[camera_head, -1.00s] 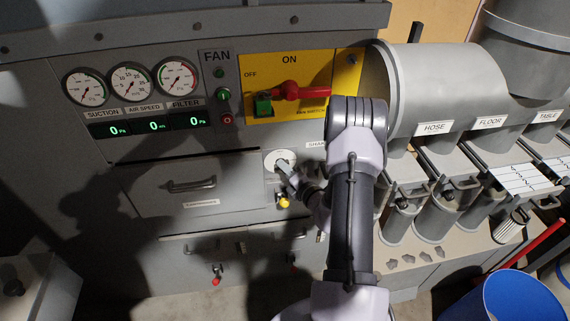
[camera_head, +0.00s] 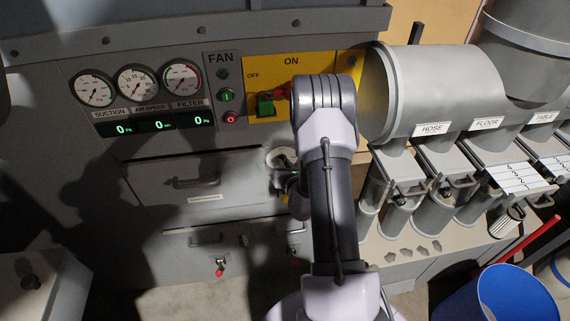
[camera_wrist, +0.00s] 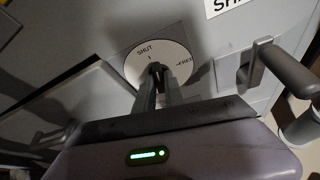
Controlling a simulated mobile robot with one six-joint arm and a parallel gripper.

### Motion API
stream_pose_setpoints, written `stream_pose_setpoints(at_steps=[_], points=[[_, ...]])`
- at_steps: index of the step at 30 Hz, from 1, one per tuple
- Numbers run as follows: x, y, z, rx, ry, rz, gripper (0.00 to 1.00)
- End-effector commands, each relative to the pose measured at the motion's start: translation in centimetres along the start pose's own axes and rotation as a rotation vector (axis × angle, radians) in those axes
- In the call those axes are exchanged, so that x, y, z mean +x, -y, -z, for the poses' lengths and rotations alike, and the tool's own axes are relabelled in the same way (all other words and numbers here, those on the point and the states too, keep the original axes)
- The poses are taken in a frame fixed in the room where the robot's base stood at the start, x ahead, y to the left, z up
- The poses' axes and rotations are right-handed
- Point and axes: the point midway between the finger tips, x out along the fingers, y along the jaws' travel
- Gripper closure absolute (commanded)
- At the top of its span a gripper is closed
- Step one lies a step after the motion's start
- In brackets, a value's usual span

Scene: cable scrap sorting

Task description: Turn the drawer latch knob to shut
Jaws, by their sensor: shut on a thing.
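The round white latch plate (camera_wrist: 180,55) shows in the wrist view with the words SHUT and FREE printed on it. The small dark latch knob (camera_wrist: 156,67) is at its middle, mostly hidden between my fingertips. My gripper (camera_wrist: 158,75) is shut on the knob, and the fingers reach it from below in that view. The short mark under SHUT is just above the fingertips. In the head view the plate (camera_head: 280,155) is partly covered by my arm. The grey drawer (camera_head: 150,188) beside it lies close to the cabinet front.
A bar handle (camera_wrist: 285,70) stands out right of the plate in the wrist view. The drawer handle (camera_head: 195,182) is left of my arm. A red lever (camera_head: 280,91) on the yellow switch panel is above, partly behind my arm. Several grey pipes stand at right.

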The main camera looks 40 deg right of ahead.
Motion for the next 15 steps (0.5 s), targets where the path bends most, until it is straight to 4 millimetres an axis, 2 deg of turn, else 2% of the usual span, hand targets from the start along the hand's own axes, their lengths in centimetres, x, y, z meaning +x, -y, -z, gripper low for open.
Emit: stream_pose_setpoints(at_steps=[7, 15], points=[[-0.01, -0.2, 0.07, -0.132, -0.001, 0.053, 1.0], [-0.01, -0.21, 0.08, -0.207, -0.001, 0.086, 1.0]])
